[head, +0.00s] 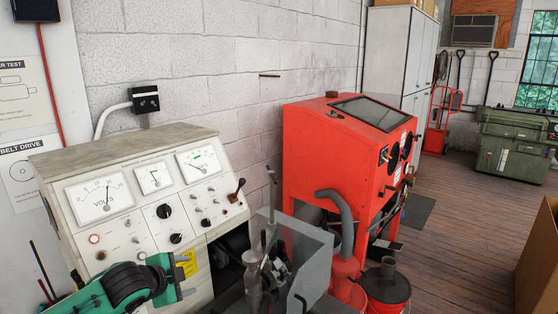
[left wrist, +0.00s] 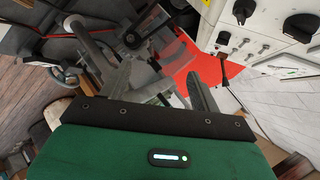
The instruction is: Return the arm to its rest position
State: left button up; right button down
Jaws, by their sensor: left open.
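My left arm (head: 130,285), green with black joints, is at the bottom left in the head view, in front of the test bench (head: 140,185). In the left wrist view my left gripper (left wrist: 157,85) has its two grey fingers spread apart, with nothing between them. A clamp fixture with grey metal parts lies beyond the fingers; I cannot tell the distance. It also shows in the head view (head: 265,270), to the right of my arm. My right gripper is in neither view.
The bench panel has dials, knobs and a lever. A red blasting cabinet (head: 335,155) stands right of it, with a red bucket (head: 387,290) in front. A clear grey guard (head: 310,255) stands by the fixture. The wooden floor (head: 460,230) at right is mostly open.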

pick_arm(q)
jog(key=s+d+f+n+g, duration=0.1)
jog(key=s+d+f+n, duration=0.1)
jog(key=s+d+f, duration=0.35)
jog(key=s+d+f+n+g, duration=0.1)
jog(key=s+d+f+n, duration=0.2)
jog(key=s+f, duration=0.5)
jog(key=s+a+f+n+g+y, duration=0.1)
jog(key=s+a+f+n+g, duration=0.15)
jog(key=s, duration=0.55)
jog(key=s+a+f+n+g+y, duration=0.1)
jog(key=s+a+n, duration=0.15)
jog(key=s, duration=0.55)
jog(key=s+a+f+n+g+y, duration=0.15)
jog(key=s+n, duration=0.25)
jog(key=s, duration=0.4)
notch_tip(320, 180, down, 35)
jog(key=s+g+b, duration=0.1)
jog(key=b, duration=0.2)
jog(key=s+a+f+g+b, duration=0.1)
jog(key=s+a+f+b, duration=0.2)
jog(key=s+f, duration=1.6)
jog(key=shift+s+a+f+m, duration=0.3)
jog(key=shift+a+f, duration=0.3)
jog(key=shift+f, duration=1.45)
